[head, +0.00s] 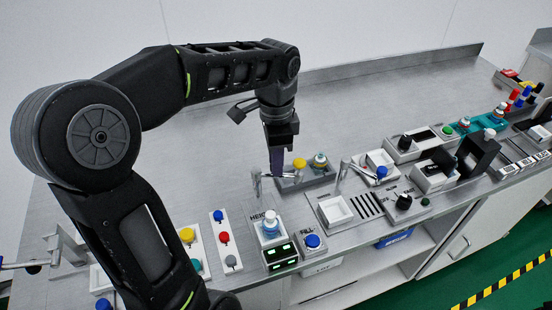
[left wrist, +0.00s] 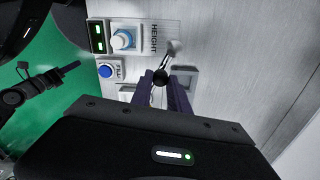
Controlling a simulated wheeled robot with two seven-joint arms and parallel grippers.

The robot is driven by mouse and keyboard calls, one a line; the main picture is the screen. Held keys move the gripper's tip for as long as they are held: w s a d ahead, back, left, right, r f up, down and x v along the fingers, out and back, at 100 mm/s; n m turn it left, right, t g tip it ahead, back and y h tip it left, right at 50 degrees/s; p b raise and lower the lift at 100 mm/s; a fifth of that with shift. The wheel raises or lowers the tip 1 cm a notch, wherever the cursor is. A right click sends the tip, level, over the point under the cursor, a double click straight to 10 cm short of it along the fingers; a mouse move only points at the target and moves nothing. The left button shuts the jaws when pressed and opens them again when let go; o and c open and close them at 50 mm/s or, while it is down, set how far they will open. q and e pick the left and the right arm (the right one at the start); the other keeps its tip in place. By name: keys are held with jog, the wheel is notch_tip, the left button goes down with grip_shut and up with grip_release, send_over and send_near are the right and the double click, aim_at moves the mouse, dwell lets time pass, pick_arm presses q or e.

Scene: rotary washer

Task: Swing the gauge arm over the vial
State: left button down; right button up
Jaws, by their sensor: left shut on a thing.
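The gauge arm is a slim metal lever on a post (head: 257,184) beside the HEIGHT label, with a black knob (left wrist: 160,76) at its end. My left gripper (head: 276,173) is shut on this knob, its purple fingers (left wrist: 164,88) on either side of it. The vial (head: 270,222), blue with a white cap, stands upright on the HEIGHT station; it also shows in the left wrist view (left wrist: 123,40). The gauge arm points away from the vial, not above it. My right gripper (left wrist: 68,68) appears small over the green floor; its jaw opening is unclear.
A grey tray (head: 313,179) with yellow-capped and other vials sits just behind the gauge arm. A FILL station (head: 312,242) with a blue button is right of the vial. Button panels (head: 223,240) stand on the left. The bench behind is clear.

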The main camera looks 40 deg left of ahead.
pick_arm(q)
jog(key=shift+s, duration=0.1)
dwell(0.8)
jog(key=shift+s+d+m, duration=0.15)
jog(key=shift+s+m, duration=0.05)
jog(key=shift+m, duration=0.45)
jog(key=shift+s+d+m, duration=0.1)
jog(key=shift+s+m, duration=0.1)
jog(key=shift+m, duration=0.45)
jog(key=shift+s+a+m+p, duration=0.1)
jog(key=shift+s+m, duration=0.6)
jog(key=shift+m, duration=1.05)
jog(key=shift+s+a+m+p, duration=0.15)
jog(key=shift+s+m, duration=0.5)
jog(key=shift+m, duration=1.05)
jog(key=shift+s+a+m+p, duration=0.1)
jog(key=shift+s+m, duration=0.6)
jog(key=shift+m, duration=1.05)
jog(key=c, duration=1.3)
grip_release()
jog(key=shift+o, duration=0.2)
jog(key=shift+r, duration=0.1)
